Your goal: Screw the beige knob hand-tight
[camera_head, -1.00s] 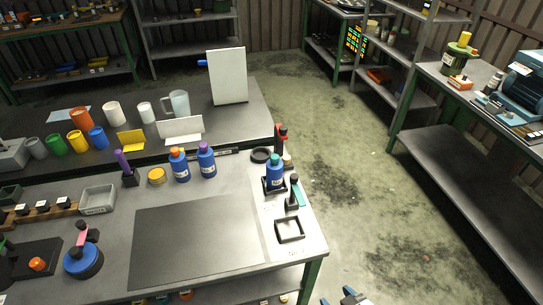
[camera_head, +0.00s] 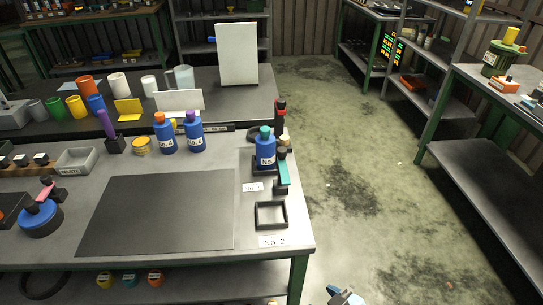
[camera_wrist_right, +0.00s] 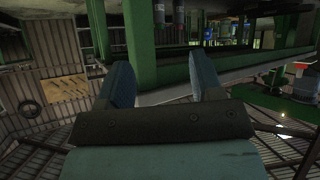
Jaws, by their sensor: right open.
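A small beige knob-like part (camera_head: 284,141) shows at the right end of the workbench, behind a blue bottle with a teal cap (camera_head: 265,150). It is partly hidden and too small to tell how it is seated. My right gripper (camera_head: 345,297) shows only in part at the bottom edge of the head view, over the floor, right of the bench and well away from the knob. In the right wrist view its two fingers (camera_wrist_right: 163,82) are spread with nothing between them. My left gripper is not in view.
The workbench has a dark mat (camera_head: 160,212) and a black square frame (camera_head: 271,215) near its right edge. A black stand with a teal arm (camera_head: 283,172) is beside the bottle. Two more blue bottles stand behind the mat. Open floor (camera_head: 350,220) lies right of the bench.

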